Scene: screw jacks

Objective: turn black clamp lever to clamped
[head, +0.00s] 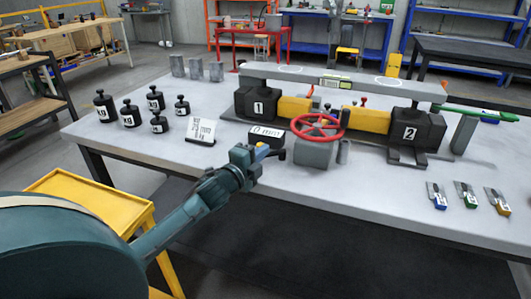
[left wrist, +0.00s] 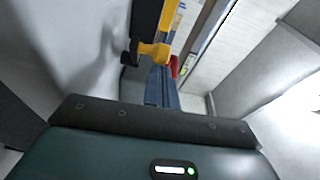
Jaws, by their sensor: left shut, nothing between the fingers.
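My left gripper (head: 263,152) is shut and empty at the front of the table, just in front of the small "0 mm" display (head: 266,133). A small dark knob (head: 281,154) shows right beside its tip; it may be the end of the black clamp lever, but I cannot tell for sure. In the left wrist view the closed fingers (left wrist: 163,88) point at a yellow part with a black knob (left wrist: 131,52) at its left. Whether they touch is unclear. The red handwheel (head: 317,127) stands right of the gripper. My right gripper is not in view.
Black jack blocks 1 (head: 257,104) and 2 (head: 411,133) carry a grey beam (head: 340,83) with a level on it. Several black weights (head: 130,114) stand at left, near a white sign (head: 201,130). Tagged coloured pieces (head: 466,194) lie at right. The table's front middle is clear.

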